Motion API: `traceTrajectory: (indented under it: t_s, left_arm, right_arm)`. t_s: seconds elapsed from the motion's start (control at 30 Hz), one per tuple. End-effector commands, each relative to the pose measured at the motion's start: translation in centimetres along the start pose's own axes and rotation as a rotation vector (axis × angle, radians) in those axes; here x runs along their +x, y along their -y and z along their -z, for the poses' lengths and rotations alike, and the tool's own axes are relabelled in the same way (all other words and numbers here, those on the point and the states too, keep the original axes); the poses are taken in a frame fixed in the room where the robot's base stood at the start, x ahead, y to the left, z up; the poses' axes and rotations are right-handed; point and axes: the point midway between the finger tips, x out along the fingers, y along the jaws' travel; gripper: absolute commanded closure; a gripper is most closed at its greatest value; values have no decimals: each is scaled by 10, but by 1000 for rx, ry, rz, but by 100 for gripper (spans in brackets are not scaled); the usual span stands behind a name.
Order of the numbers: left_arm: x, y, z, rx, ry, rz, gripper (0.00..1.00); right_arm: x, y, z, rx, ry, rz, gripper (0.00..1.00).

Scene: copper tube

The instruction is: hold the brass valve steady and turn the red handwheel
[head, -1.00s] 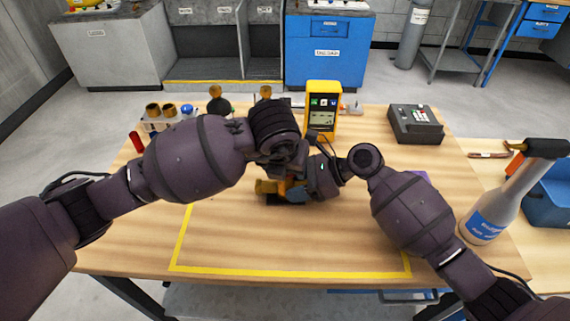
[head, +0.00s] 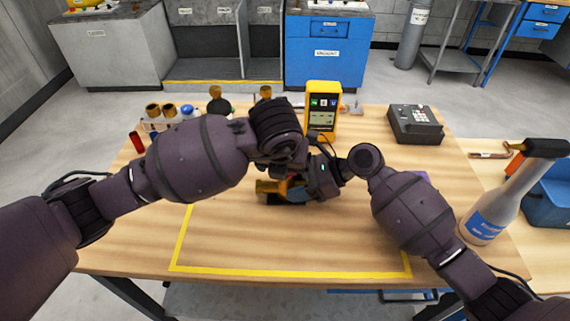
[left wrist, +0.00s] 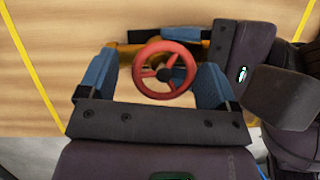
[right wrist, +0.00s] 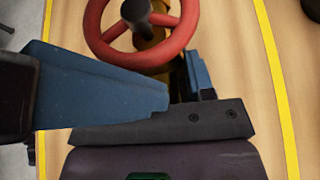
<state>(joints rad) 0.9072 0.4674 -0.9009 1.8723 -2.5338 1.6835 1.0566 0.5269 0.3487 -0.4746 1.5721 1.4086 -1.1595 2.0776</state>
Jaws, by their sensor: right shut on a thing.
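The red handwheel (left wrist: 140,58) faces the left wrist camera and sits between the two blue fingers of my left gripper (left wrist: 158,62). Those fingers are apart, one on each side of the rim, with a visible gap on the left side. The wheel also shows at the top of the right wrist view (right wrist: 97,38). The brass valve (head: 268,187) shows as a small brass part in the head view, mostly hidden by my arms. My right gripper (head: 294,190) is shut on the valve; the grip itself is largely covered by a left-gripper finger in the right wrist view.
A yellow tape outline (head: 290,272) marks the wooden table (head: 330,245), whose front area is clear. Behind my arms stand a yellow meter (head: 323,95) and a rack (head: 160,124) of fittings.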

Motion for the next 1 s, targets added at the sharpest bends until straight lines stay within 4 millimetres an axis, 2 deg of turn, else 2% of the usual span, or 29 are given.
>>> traceTrajectory:
  t_s: [0.3, 0.43, 0.8, 1.0]
  left_arm:
    - [0, 4, 2, 5, -3, 10, 11]
    - [-7, 5, 2, 7, -2, 13, 11]
    - [-55, 2, 1, 4, 2, 7, 11]
    - [-74, 1, 0, 1, 1, 4, 11]
  right_arm:
    - [2, -1, -1, -2, 2, -3, 64]
    - [2, -1, -1, -2, 2, -3, 64]
    - [2, -1, -1, -1, 2, -2, 64]
    - [2, -1, -1, -1, 2, -2, 64]
